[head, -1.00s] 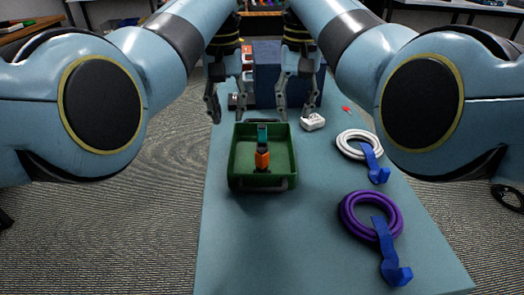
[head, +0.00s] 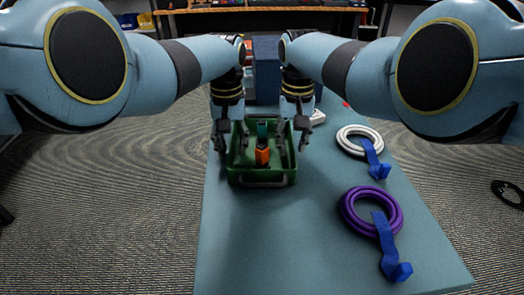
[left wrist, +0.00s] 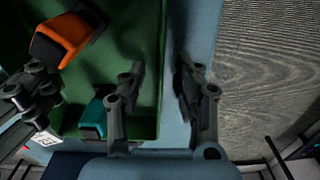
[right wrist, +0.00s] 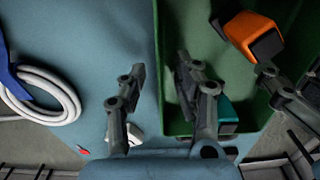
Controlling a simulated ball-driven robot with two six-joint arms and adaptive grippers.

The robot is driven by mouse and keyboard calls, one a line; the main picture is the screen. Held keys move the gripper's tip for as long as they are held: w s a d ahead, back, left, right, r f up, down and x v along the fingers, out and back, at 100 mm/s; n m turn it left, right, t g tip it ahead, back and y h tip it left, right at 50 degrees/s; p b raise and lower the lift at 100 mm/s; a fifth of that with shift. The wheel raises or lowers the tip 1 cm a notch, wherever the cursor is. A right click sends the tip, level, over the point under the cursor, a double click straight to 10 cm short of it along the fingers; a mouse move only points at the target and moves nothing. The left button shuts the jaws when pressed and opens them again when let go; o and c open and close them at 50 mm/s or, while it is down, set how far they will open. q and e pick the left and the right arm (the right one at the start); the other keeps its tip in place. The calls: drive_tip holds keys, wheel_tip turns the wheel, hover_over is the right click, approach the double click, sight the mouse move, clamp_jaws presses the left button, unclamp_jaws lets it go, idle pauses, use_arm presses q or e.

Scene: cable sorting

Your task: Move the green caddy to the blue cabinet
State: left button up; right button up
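The green caddy (head: 246,177) sits on the table with an orange-and-black item (head: 262,156) and a teal item (head: 262,130) inside. My left gripper (head: 227,142) is open, its fingers on either side of the caddy's left wall; the left wrist view shows the green wall (left wrist: 158,50) between the spread fingers. My right gripper (head: 292,143) is open around the right wall, which also shows between the fingers in the right wrist view (right wrist: 158,60). Neither gripper visibly pinches the wall. A dark blue box-like cabinet (head: 266,72) stands behind the caddy, partly hidden by my arms.
A white cable coil (head: 345,142) and a purple cable coil (head: 350,215), each with a blue strap, lie on the table's right. A white adapter (head: 318,117) lies behind the right gripper. The table (head: 270,245) is clear in front of the caddy.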

use_arm(q)
drive_tip(key=shift+f, duration=0.1)
use_arm(e)
drive_tip(key=shift+f, duration=0.15)
use_arm(q)
clamp_jaws()
use_arm(e)
clamp_jaws()
